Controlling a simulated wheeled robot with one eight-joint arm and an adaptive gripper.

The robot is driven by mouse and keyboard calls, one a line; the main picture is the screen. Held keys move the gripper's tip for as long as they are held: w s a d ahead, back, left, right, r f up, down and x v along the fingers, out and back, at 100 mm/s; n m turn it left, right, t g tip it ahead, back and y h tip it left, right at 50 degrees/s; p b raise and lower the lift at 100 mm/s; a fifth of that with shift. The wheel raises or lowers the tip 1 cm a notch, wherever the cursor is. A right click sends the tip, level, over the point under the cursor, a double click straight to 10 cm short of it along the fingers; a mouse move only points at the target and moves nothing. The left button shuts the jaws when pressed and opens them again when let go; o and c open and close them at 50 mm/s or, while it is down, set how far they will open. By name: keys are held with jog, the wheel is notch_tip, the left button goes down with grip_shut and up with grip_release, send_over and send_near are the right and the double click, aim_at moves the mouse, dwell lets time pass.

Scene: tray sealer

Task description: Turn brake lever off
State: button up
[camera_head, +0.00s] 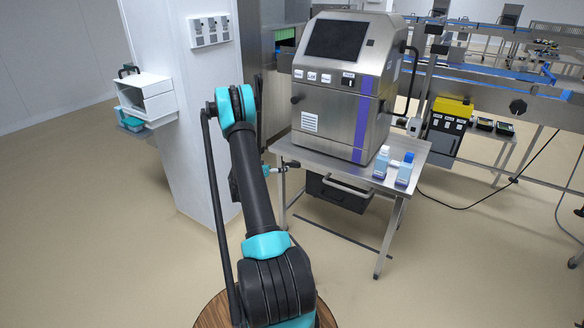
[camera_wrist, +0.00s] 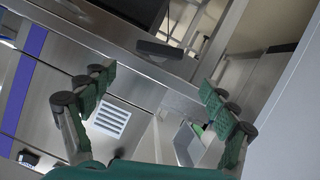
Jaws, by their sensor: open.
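My gripper (camera_wrist: 158,95) is open in the wrist view, with its green-padded fingers spread and nothing between them. Past it is the steel machine, with its white vent plate (camera_wrist: 110,120) and purple stripe (camera_wrist: 24,75). In the head view the steel machine (camera_head: 340,85) stands on a metal table, with a dark screen and a black knob (camera_head: 297,99) on its left side. My arm reaches toward the table's left side, and my gripper is mostly hidden behind it. I cannot tell which part is the brake lever.
Two blue-and-white bottles (camera_head: 404,170) stand at the right of the metal table (camera_head: 312,157). A dark drawer (camera_head: 338,194) hangs below it. A white pillar (camera_head: 185,100) stands left of my arm. Conveyors (camera_head: 480,85) run behind at right. The beige floor in front is open.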

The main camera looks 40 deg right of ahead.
aim_at(291, 166)
jog(key=x, duration=1.3)
jog(key=shift+d, duration=0.1)
